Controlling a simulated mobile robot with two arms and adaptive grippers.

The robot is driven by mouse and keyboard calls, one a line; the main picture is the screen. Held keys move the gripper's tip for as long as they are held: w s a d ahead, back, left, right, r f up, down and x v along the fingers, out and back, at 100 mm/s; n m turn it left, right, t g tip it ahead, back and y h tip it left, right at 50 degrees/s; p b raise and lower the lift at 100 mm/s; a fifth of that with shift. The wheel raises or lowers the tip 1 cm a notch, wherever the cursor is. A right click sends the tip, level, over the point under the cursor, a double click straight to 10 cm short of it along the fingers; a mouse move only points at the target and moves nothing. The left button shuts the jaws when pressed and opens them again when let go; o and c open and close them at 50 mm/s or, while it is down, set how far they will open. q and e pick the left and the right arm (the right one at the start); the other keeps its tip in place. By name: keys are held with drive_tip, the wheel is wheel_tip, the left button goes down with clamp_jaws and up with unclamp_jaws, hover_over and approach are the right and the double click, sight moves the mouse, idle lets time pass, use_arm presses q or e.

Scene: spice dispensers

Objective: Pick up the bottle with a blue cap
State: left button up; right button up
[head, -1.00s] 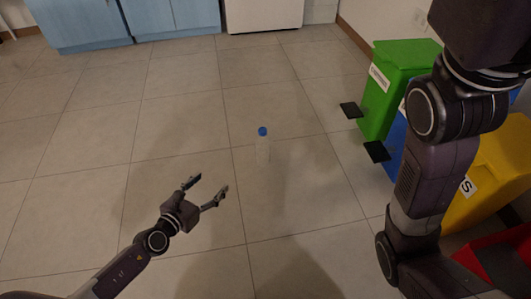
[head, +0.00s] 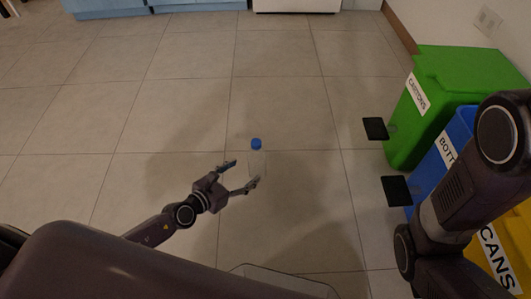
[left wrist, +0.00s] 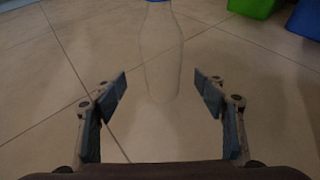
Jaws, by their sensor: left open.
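A clear bottle with a blue cap (head: 256,144) stands upright on the tiled floor, near the middle of the head view. Its see-through body (left wrist: 160,60) also shows in the left wrist view, ahead of the fingers and between their lines; the cap is mostly cut off by the top edge there. My left gripper (head: 243,175) is open and empty, low over the floor, with its fingertips close to the bottle on its near side. In the left wrist view a gap remains between fingers and bottle. My right gripper is out of view; only my right arm shows.
At the right stand a green cartons bin (head: 447,95), a blue bottle bin (head: 447,150) and a yellow cans bin (head: 497,255). Black pedals (head: 376,128) stick out from the bins onto the floor. Blue cabinets (head: 195,5) line the back. The floor around the bottle is clear.

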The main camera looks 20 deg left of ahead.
sight(251, 167)
use_arm(q)
drive_tip(key=shift+x, duration=0.95)
drive_tip(key=b+x, duration=0.1)
drive_tip(key=x, duration=0.1)
drive_tip(key=b+x, duration=0.1)
drive_tip(key=x, duration=0.2)
drive_tip(key=shift+d+r+b, duration=0.2)
drive_tip(key=shift+r+b, duration=0.05)
drive_tip(key=shift+b, duration=0.05)
drive_tip(key=shift+r, duration=0.1)
drive_tip(key=c, duration=1.3)
